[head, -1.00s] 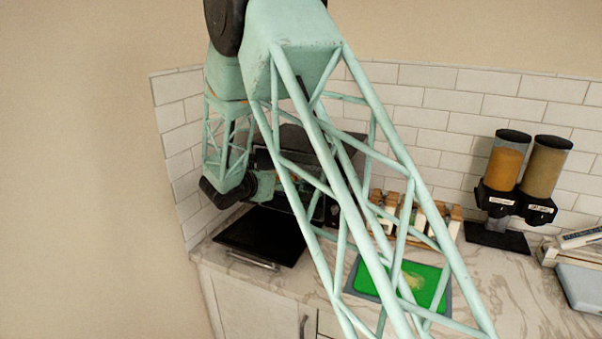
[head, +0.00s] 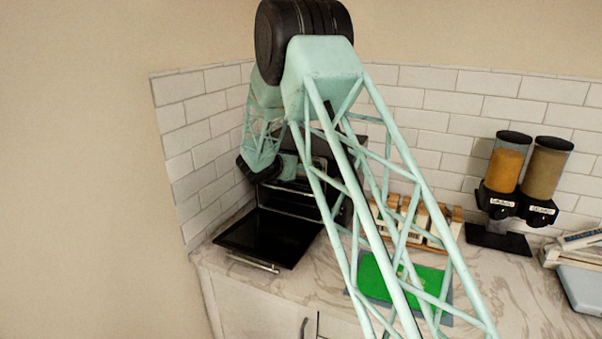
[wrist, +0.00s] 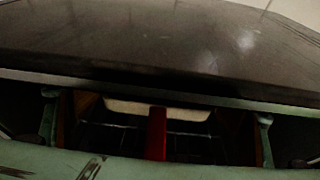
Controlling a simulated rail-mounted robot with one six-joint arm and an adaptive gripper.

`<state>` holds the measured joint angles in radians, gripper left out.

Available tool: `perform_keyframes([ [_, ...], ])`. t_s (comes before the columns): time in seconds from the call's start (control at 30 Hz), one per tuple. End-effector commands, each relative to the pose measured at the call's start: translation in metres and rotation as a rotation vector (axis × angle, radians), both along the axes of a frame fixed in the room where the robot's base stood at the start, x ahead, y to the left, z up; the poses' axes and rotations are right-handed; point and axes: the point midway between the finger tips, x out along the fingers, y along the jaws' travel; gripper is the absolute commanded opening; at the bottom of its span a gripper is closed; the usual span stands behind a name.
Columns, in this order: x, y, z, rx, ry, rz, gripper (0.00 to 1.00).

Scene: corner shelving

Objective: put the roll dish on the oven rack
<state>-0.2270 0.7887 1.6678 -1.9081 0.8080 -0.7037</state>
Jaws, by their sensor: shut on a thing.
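The roll dish (wrist: 130,106) shows in the wrist view as a pale rounded edge just under the oven's top front edge. A red strip (wrist: 157,135) runs from it toward my gripper; I cannot tell whether it is part of the dish. My gripper (wrist: 157,120) is shut on the dish at the oven mouth, its fingers mostly in shadow. The oven rack (wrist: 190,133) shows as thin wires in the dark interior. I cannot tell whether the dish touches it. In the head view the oven (head: 300,190) is partly behind my arm, and the dish is hidden.
The oven door (head: 268,238) is folded down flat toward the counter's front. The oven top (wrist: 160,40) is close above my gripper. A green board (head: 375,278), a wooden rack with jars (head: 440,222) and two dispensers (head: 520,180) stand to the right. A tiled wall is behind.

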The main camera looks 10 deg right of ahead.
Motion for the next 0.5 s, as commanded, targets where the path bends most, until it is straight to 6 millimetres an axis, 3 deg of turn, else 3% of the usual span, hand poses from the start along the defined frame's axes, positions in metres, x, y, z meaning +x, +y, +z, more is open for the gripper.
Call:
perform_keyframes([
  [0.2, 0.015, -0.011, 0.002, -0.001, -0.003, -0.002, 0.68],
  [0.5, 0.016, -0.011, 0.002, 0.000, -0.002, 0.000, 0.68],
])
